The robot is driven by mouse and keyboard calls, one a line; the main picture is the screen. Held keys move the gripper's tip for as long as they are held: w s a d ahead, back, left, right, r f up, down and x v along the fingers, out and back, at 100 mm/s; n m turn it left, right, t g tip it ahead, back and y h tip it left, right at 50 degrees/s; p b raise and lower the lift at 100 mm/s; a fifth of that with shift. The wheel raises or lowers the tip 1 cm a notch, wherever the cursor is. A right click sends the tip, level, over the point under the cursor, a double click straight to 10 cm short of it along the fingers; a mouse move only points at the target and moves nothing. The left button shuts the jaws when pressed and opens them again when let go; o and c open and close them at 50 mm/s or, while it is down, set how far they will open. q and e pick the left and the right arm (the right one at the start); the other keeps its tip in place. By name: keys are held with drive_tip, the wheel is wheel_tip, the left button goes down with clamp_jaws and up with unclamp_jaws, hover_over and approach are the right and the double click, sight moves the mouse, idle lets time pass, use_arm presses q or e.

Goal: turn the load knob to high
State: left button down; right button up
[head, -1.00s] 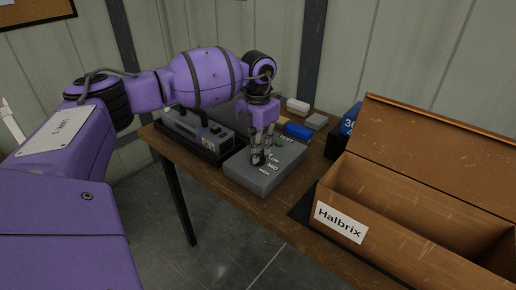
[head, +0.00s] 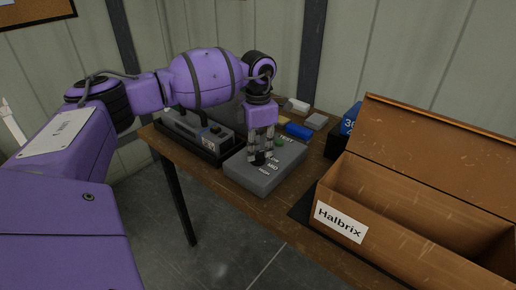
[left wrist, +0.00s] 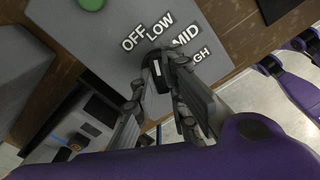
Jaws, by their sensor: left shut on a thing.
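The grey load box (head: 250,175) lies on the wooden table and carries the labels LOW, MID and HIGH and a green TEST button (head: 280,142). In the left wrist view the box face (left wrist: 120,35) shows OFF, LOW, MID and part of HIGH around a dark knob (left wrist: 160,76). My left gripper (head: 258,158) points down onto the box and is shut on the knob. In the left wrist view its fingers (left wrist: 160,85) close around the knob from both sides. My right gripper is not in view.
A black-and-grey device (head: 195,135) stands left of the box. A blue cylinder (head: 298,131) and small light blocks (head: 297,105) lie behind it. An open brown Halbrix crate (head: 390,235) takes up the right side.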

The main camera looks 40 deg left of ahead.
use_arm(q)
drive_tip(key=shift+m, duration=1.9)
drive_tip(key=m+b, duration=0.1)
drive_tip(key=m, duration=0.5)
drive_tip(key=m+b, duration=0.1)
drive_tip(key=m, duration=0.3)
drive_tip(key=shift+m, duration=2.2)
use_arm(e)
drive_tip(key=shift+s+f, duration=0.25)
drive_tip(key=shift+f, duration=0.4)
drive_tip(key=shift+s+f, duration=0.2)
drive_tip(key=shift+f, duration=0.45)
use_arm(q)
drive_tip(key=c, duration=1.8)
unclamp_jaws()
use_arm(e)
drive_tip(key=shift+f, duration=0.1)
use_arm(q)
drive_tip(key=shift+o, duration=0.2)
